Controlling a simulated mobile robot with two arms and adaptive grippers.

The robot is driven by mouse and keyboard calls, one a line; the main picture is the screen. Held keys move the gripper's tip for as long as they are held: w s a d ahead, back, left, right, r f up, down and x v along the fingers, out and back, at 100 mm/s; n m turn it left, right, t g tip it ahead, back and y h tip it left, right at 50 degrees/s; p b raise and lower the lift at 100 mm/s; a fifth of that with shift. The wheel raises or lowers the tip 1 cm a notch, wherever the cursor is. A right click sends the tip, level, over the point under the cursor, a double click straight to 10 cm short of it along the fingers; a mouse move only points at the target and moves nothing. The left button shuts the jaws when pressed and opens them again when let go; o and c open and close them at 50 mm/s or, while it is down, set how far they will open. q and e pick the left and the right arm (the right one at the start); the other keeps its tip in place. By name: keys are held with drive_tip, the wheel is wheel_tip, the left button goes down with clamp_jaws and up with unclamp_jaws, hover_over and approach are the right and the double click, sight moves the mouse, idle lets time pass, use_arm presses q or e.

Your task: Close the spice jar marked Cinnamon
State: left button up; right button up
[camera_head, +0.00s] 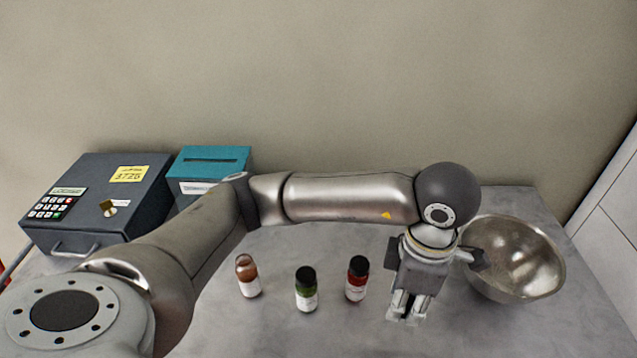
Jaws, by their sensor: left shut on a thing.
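Three spice jars stand upright on the grey counter. The left one is a brown jar (248,278) with no black cap on it. The green jar (306,291) in the middle and the red jar (356,280) both wear black caps. Their labels are too small to read, so I cannot tell by name which is Cinnamon. My left gripper (404,312) points down at the counter, right of the red jar and apart from it. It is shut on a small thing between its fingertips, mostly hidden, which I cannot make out. My right gripper is out of view.
A metal bowl (515,262) stands close right of my left gripper. A dark safe box with a keypad (95,200) and a teal slotted box (212,165) stand at the back left. The counter (310,250) is clear behind the jars. My left arm spans above it.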

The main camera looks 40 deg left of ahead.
use_arm(q)
drive_tip(key=shift+a+f+m, duration=0.15)
drive_tip(key=shift+a+m, duration=0.35)
drive_tip(key=shift+m, duration=0.2)
drive_tip(key=s+a+f+m, duration=0.1)
drive_tip(key=a+m, duration=0.9)
drive_tip(key=m, duration=1)
drive_tip(key=shift+s+f, duration=0.35)
drive_tip(key=shift+s, duration=0.2)
